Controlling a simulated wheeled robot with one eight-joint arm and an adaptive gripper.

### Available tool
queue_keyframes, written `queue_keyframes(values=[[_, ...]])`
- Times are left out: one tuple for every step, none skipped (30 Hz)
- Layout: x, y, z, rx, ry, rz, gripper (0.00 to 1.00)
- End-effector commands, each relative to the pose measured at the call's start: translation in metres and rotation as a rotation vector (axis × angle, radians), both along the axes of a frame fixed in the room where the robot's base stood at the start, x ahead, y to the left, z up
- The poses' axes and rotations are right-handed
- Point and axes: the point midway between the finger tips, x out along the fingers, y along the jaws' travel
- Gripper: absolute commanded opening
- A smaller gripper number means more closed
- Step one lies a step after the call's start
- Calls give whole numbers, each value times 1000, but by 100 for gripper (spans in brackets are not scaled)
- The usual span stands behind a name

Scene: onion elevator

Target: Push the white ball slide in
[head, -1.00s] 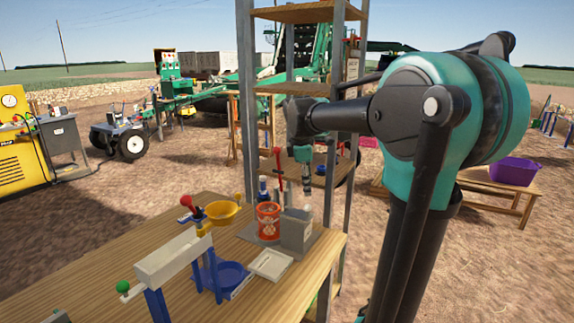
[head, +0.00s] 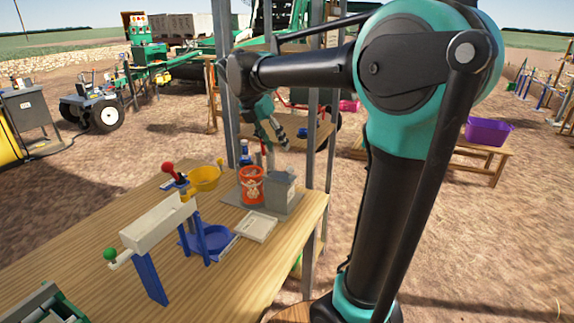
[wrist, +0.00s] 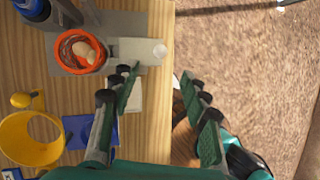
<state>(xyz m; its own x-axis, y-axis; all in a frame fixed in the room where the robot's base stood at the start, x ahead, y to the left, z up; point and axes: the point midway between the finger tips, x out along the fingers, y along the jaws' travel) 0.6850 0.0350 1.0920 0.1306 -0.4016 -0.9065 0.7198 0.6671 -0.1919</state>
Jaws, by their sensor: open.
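A grey box (head: 282,192) stands on the table beside an orange cup (head: 251,186). A small white ball (head: 288,171) shows at the top of the box. In the wrist view the white ball (wrist: 160,52) is at the right end of the pale box top (wrist: 130,50), near the table edge. How far its slide sticks out is unclear. My gripper (head: 281,138) is open, empty and tilted, above and behind the box in the head view. In the wrist view its fingertips (wrist: 156,75) are spread, with the ball just beyond the gap; no contact is visible.
A yellow funnel (head: 204,180), red-ball handle (head: 168,167), blue dish (head: 208,238) and white beam with a green ball (head: 110,254) stand on the table to the left. A flat white plate (head: 256,227) lies before the box. Grey shelf posts (head: 322,190) rise behind.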

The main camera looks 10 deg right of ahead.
Motion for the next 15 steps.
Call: queue_keyframes(values=[[1, -4, -9, 0, 0, -2, 46], [2, -6, -14, 0, -1, -3, 46], [3, -9, -20, 0, -1, -3, 46], [3, -11, -25, 0, 0, -3, 46], [4, -14, -30, 0, 0, -3, 46], [5, -17, -37, 0, 0, -3, 46], [6, -19, -42, 0, 0, -3, 46], [6, -21, -46, 0, 0, -3, 46], [8, -24, -53, 0, -1, -3, 46], [9, -26, -57, 1, -2, -4, 46], [9, -28, -62, 1, -2, -4, 46], [10, -30, -68, 0, -1, -3, 46], [10, -32, -72, 0, -1, -3, 46], [11, -34, -75, 0, -1, -3, 46], [12, -35, -80, 0, -1, -2, 46]])
